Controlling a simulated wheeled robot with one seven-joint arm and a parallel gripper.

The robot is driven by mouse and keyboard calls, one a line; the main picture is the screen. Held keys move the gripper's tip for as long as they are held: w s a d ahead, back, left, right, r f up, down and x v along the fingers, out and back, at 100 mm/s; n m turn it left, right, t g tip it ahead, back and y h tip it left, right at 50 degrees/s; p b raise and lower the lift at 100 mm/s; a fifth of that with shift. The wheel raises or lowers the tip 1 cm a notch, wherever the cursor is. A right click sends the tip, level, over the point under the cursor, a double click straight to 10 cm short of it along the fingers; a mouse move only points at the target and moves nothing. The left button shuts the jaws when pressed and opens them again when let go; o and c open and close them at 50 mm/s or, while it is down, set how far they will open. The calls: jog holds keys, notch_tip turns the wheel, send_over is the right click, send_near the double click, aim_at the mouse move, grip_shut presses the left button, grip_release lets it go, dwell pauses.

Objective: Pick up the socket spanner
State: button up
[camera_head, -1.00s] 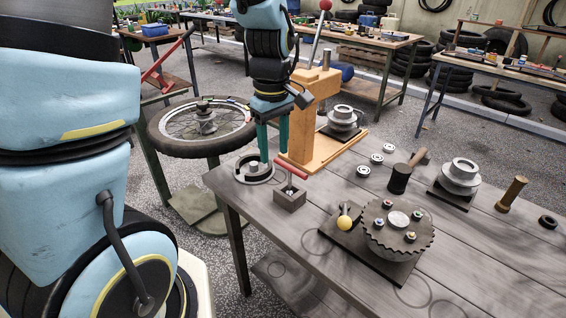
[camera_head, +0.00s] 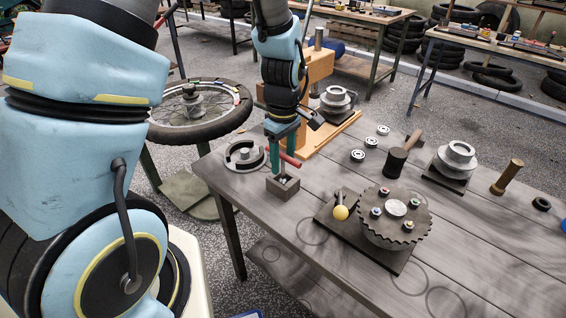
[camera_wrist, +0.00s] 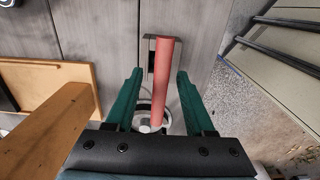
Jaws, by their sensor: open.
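The socket spanner has a red crossbar handle (camera_head: 291,161) and stands upright in a small grey block (camera_head: 283,190) near the table's left edge. My gripper (camera_head: 281,163) is open above the block, with its teal fingers pointing down on either side of the handle. In the wrist view the red bar (camera_wrist: 163,80) runs lengthwise between the two green fingers (camera_wrist: 160,73), with a gap on each side. The grey block (camera_wrist: 149,58) lies beneath it there. The spanner's lower end is hidden in the block.
A round grey part (camera_head: 244,166) sits left of the block. A toothed sprocket (camera_head: 402,228) on a dark plate, with a yellow-knobbed lever (camera_head: 340,212), stands to the right. A wooden press stand (camera_head: 318,75) is behind. A mallet (camera_head: 395,163) and small bearings lie further right.

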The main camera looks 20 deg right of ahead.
aim_at(283, 172)
jog(key=shift+f, duration=1.15)
jog(key=shift+c, duration=0.3)
grip_shut()
